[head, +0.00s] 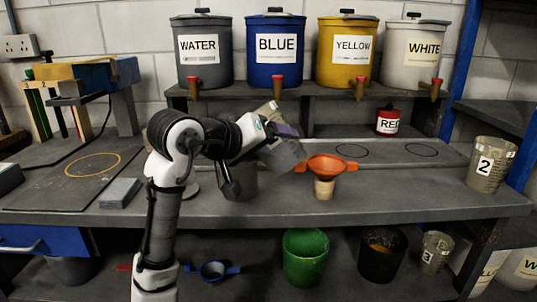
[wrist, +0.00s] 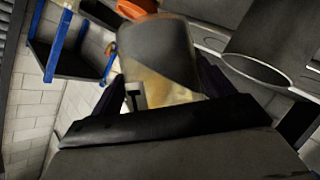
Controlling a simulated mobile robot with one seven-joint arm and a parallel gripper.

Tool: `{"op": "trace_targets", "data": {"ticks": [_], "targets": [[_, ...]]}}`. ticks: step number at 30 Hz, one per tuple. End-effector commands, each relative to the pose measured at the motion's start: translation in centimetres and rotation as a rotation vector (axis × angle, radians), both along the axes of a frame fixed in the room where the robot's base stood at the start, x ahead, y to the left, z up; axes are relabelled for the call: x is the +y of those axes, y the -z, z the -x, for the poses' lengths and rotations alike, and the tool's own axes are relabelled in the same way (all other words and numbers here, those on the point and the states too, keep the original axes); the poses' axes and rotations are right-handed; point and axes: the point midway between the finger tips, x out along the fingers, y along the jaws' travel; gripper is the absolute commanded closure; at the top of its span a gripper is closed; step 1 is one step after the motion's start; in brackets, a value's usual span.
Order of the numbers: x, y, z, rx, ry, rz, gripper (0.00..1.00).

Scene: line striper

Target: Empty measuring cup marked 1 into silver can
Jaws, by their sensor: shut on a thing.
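The measuring cup marked 1 (wrist: 155,48) is between my gripper's fingers (wrist: 164,86) in the wrist view. It is stained, and part of its label shows at its lower left. In the head view a pale part of the cup (head: 268,110) shows above my gripper (head: 284,132), raised over the bench and tilted. The cup's inside is hidden. A grey can, likely the silver can (head: 243,182), stands on the bench behind my arm, partly hidden. A round grey rim, likely this can (wrist: 255,72), shows right of the cup in the wrist view.
An orange funnel (head: 325,166) stands close right of my gripper. A cup marked 2 (head: 490,165) is at the bench's right end. Paint drums, including the blue one (head: 275,70), line the shelf behind. A small red can (head: 387,122) sits below them. The bench's front right is clear.

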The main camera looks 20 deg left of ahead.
Motion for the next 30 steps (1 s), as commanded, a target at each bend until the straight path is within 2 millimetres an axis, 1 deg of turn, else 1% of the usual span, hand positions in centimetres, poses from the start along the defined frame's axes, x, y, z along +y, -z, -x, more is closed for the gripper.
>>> {"op": "trace_targets", "data": {"ticks": [17, 24, 30], "targets": [[-0.01, -0.22, 0.03, -0.002, 0.0, 0.001, 0.63], [0.03, -0.8, 0.02, 0.009, -0.002, 0.06, 0.63], [-0.18, -0.48, 0.06, 0.014, 0.001, 0.098, 0.63]]}}
